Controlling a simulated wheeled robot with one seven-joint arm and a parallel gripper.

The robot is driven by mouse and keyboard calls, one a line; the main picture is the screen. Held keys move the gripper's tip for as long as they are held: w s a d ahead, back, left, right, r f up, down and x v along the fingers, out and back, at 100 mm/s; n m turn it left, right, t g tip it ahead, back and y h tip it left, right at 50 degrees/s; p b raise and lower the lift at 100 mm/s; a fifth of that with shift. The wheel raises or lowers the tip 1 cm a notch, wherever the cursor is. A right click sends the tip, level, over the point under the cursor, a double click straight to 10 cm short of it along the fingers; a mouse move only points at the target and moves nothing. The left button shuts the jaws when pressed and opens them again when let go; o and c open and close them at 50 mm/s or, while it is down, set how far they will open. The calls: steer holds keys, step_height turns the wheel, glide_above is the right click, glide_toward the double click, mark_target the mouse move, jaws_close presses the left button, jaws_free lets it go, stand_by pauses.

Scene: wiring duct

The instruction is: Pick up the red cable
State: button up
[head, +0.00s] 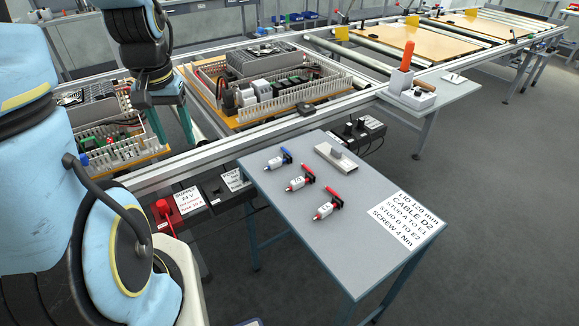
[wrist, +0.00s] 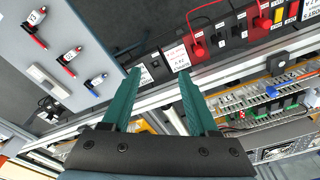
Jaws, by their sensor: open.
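Two red cables lie on the small grey table: a nearer one (head: 333,194) and a middle one (head: 307,174), each with a white tag and a black part. They also show in the wrist view, the nearer one (wrist: 38,41) at the upper left and the middle one (wrist: 68,62) below it. A blue-ended cable (head: 285,156) lies beyond them in the row. My gripper (head: 178,140) is open and empty, its teal fingers pointing down over the rail side, left of the table. In the wrist view my gripper (wrist: 160,72) is apart from every cable.
A printed card (head: 403,220) reading "CABLE D2" lies on the table's right part. A grey block (head: 336,160) sits at its back. A red-plugged supply box (head: 178,203) stands left of the table. A metal rail (head: 240,140) and ducted panel (head: 280,95) lie behind.

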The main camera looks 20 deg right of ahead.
steer(key=w+d+f+m, duration=0.2)
steer(key=d+f+m, duration=0.15)
steer(key=d, duration=0.55)
steer(key=w+d+f+m, duration=0.1)
steer(key=d+f+m, duration=0.25)
steer(key=d, duration=0.45)
steer(key=m+g, duration=0.1)
steer(key=m, duration=0.3)
glide_above(302, 178)
step_height(302, 178, down, 10)
steer(key=shift+r+p, duration=0.2)
steer(key=shift+p, duration=0.2)
steer(key=shift+f+p, duration=1.3)
steer(key=shift+f, duration=1.55)
jaws_close()
